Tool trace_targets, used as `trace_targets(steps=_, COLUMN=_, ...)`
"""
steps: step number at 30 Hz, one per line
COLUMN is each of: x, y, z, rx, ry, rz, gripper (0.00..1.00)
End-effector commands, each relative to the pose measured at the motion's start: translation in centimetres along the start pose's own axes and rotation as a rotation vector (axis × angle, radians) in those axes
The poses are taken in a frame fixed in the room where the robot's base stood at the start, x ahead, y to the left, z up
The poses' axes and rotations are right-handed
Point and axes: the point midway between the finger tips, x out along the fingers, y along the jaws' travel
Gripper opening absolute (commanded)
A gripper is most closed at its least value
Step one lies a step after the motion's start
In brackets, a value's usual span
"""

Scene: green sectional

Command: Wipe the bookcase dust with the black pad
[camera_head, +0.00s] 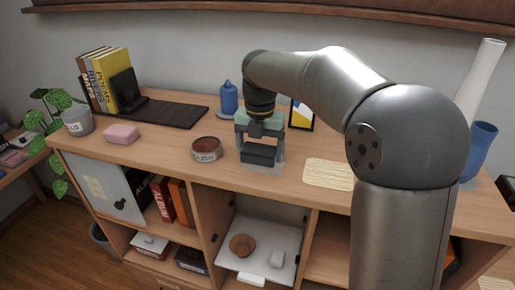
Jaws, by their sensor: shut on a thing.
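My gripper (262,138) points down over the top of the wooden bookcase (170,138), near its middle. It is shut on the black pad (259,154), a dark block between the fingers, low at the bookcase top. A pale greyish patch (276,172) shows around and in front of the pad, and it looks like the dust. Part of this patch is hidden by the pad and gripper. I cannot tell whether the pad touches the surface.
A round tin (207,149) stands close left of my gripper, with a pink block (122,134) farther left. A blue bottle (229,98) and a picture frame (302,115) stand behind. A woven mat (329,174) lies right. Books (104,80) and a blue vase (479,150) stand at the ends.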

Motion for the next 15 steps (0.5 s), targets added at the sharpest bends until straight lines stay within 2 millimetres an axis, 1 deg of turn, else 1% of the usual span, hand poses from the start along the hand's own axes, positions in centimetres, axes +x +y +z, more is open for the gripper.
trace_targets(steps=1, x=-0.3, y=0.0, z=0.5, rx=0.000, ry=0.002, rz=-0.001, gripper=0.63)
trace_targets(steps=15, x=-0.3, y=0.4, z=4.5, rx=-0.008, ry=0.002, rz=-0.001, gripper=0.63)
